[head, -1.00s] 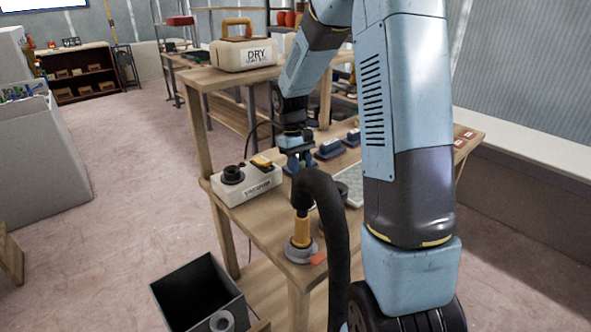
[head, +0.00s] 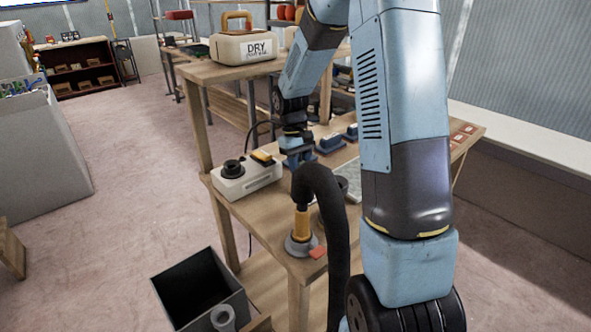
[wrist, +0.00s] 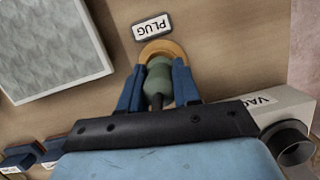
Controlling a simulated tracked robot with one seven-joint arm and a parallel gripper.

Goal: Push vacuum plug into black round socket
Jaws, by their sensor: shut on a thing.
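The vacuum plug is a green rounded piece with a dark stem (wrist: 158,82). It is between the blue fingers of my gripper (wrist: 157,92), which is shut on it. The plug is at a tan ring (wrist: 166,47) beside a "PLUG" label (wrist: 152,27); I cannot tell whether it is lifted clear of the ring. My gripper (head: 297,157) hides the plug in the head view. The black round socket (head: 232,168) sits on a pale box (head: 249,183) to the left of my gripper. In the wrist view the socket (wrist: 288,142) is at the lower right.
A black hose (head: 330,210) with a tan nozzle (head: 302,222) stands at the bench's front. A yellow switch (head: 263,156) is beside the socket. Blue blocks (head: 330,143) and a grey textured panel (wrist: 48,42) lie nearby. A dark open bin (head: 198,290) is on the floor.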

